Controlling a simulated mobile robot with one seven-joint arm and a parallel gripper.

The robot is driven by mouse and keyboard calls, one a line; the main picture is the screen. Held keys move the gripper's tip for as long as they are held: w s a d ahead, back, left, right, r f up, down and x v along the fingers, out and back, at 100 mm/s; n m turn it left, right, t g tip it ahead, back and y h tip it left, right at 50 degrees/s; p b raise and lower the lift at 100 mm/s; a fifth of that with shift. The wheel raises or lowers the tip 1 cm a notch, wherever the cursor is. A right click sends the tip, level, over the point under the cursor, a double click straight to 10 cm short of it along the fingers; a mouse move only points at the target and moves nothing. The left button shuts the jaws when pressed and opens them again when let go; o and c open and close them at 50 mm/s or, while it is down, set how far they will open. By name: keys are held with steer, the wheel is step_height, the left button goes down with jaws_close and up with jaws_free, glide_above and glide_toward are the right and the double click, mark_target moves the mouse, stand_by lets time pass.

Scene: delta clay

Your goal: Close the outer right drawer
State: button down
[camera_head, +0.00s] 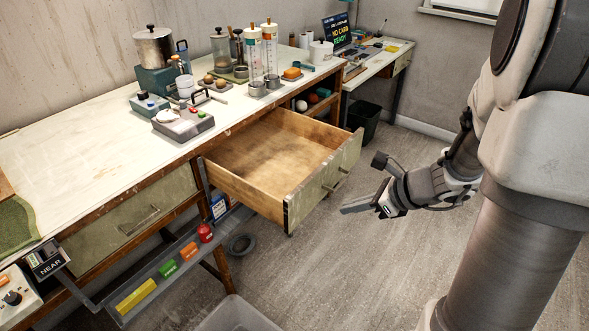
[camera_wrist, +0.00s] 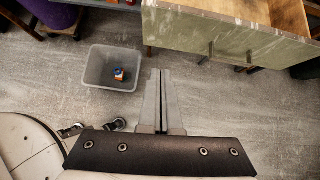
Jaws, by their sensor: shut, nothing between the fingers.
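The open drawer (camera_head: 270,160) is pulled well out from the right part of the workbench and looks empty inside. Its greenish, worn front panel (camera_head: 325,180) has a metal handle and faces my arm. The drawer front (camera_wrist: 230,32) also shows at the top right of the wrist view, with its handle. My gripper (camera_head: 345,209) is shut and empty, just in front of the drawer face near its lower right side, apart from it in the head view. In the wrist view the closed fingers (camera_wrist: 161,75) point toward the left end of the drawer front.
Another drawer (camera_head: 128,215) on the left of the bench is shut. A lower shelf (camera_head: 160,275) holds coloured boxes. A grey bin (camera_wrist: 112,68) with a small coloured object stands on the floor. The bench top (camera_head: 80,150) carries jars and devices. Floor to the right is clear.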

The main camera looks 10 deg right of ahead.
mark_target(301, 210)
steer(key=shift+m, duration=0.5)
steer(key=b+x, duration=0.1)
steer(key=x, duration=0.3)
steer(key=w+b+x, duration=0.1)
steer(key=x, duration=0.3)
steer(key=b+x, duration=0.1)
steer(key=x, duration=0.3)
steer(key=shift+w+a+r+b, duration=0.1)
steer(key=shift+w+b, duration=0.3)
steer(key=shift+w+a, duration=0.35)
steer(key=shift+a, duration=0.1)
steer(key=w+a+p, duration=0.1)
steer(key=w+a, duration=0.2)
steer(key=w+a+p, duration=0.1)
steer(key=w+a, duration=0.3)
steer(key=w+a+p, duration=0.1)
steer(key=w+a, duration=0.3)
steer(key=shift+w+a+r, duration=0.2)
steer(key=shift+a+r, duration=0.05)
steer(key=shift+r, duration=0.05)
steer(key=w+a+p, duration=1)
steer(key=shift+w+a, duration=0.2)
steer(key=shift+a, duration=0.05)
steer(key=shift+w+a+f+p, duration=0.15)
steer(key=shift+w+a+p, duration=0.45)
steer(key=shift+p, duration=0.15)
steer(key=shift+w, duration=0.1)
